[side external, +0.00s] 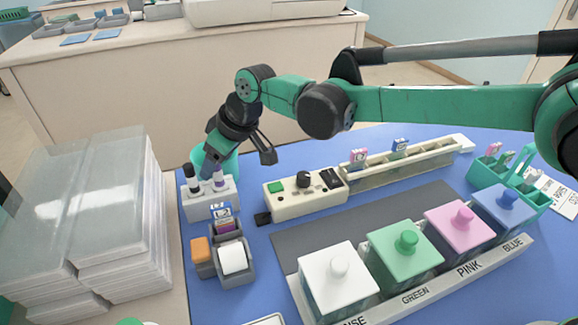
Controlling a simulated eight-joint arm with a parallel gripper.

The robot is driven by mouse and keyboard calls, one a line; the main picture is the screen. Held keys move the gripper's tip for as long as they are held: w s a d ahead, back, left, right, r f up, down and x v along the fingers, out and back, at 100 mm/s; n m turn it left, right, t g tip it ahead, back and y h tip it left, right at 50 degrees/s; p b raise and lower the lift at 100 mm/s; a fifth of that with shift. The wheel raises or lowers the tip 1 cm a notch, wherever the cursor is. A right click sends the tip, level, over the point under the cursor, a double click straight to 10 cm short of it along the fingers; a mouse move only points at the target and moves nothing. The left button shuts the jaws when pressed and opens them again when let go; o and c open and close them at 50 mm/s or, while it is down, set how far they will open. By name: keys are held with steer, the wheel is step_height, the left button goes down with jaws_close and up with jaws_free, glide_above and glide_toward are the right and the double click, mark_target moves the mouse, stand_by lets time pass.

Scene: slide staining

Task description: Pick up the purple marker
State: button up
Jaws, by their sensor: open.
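The purple marker (218,181) stands upright in a white holder block (209,202) at the left of the blue work surface. A black-capped marker (192,178) stands to its left in the same block. My gripper (238,158) is open and empty. It is above and a little behind the block, with one fingertip close over the top of the purple marker and the other out to the right. The fingertip partly hides the marker's top, and I cannot tell whether they touch.
A teal cup (228,162) stands behind the holder. Stacked clear-topped boxes (55,200) fill the left side. A beige control box (290,205) lies right of the holder. Lidded stain jars (337,283) stand front right. A grey caddy (247,258) is in front.

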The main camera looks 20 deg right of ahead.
steer(key=shift+x, duration=1.05)
jaws_close()
steer(key=shift+r, duration=0.1)
